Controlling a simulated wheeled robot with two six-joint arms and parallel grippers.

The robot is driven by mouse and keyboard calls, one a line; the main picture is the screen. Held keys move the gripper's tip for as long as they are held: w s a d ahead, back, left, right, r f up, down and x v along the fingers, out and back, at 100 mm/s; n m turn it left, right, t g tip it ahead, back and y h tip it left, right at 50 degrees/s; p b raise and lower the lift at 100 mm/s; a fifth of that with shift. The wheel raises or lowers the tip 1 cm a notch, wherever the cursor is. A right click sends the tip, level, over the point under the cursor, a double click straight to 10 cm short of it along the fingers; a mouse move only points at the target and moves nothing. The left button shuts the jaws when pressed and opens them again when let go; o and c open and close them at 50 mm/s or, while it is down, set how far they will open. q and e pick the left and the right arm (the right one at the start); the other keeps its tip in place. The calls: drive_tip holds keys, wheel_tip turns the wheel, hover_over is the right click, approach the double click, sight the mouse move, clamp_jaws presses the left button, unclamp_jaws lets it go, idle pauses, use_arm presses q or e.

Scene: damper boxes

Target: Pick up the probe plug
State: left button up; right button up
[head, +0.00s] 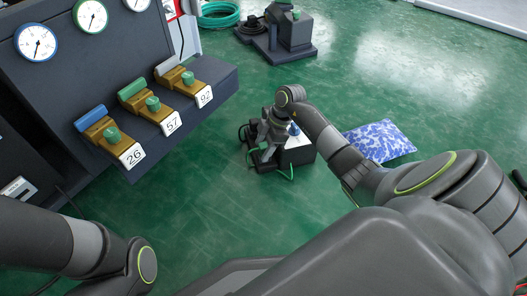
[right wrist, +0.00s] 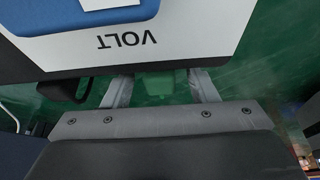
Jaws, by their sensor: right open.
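My right gripper (head: 268,137) is over the left side of a small box with a white top (head: 298,153) on the floor. In the right wrist view its two grey fingers (right wrist: 162,88) are spread apart, beside the edge of the box's VOLT label (right wrist: 185,45). A paler green patch shows between the fingers; I cannot tell whether it is the probe plug or the floor. In the head view the gripper hides part of the box, and I cannot make out the plug. My left gripper is out of view.
A dark panel at left carries gauges and brass valves with number cards (head: 131,155). A blue patterned cushion (head: 380,141) lies right of the box. A green cable (head: 286,172) lies by it. A dark machine (head: 290,35) and coiled green hose (head: 218,14) stand behind. Green floor is otherwise open.

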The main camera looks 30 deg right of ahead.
clamp_jaws()
idle(0.4)
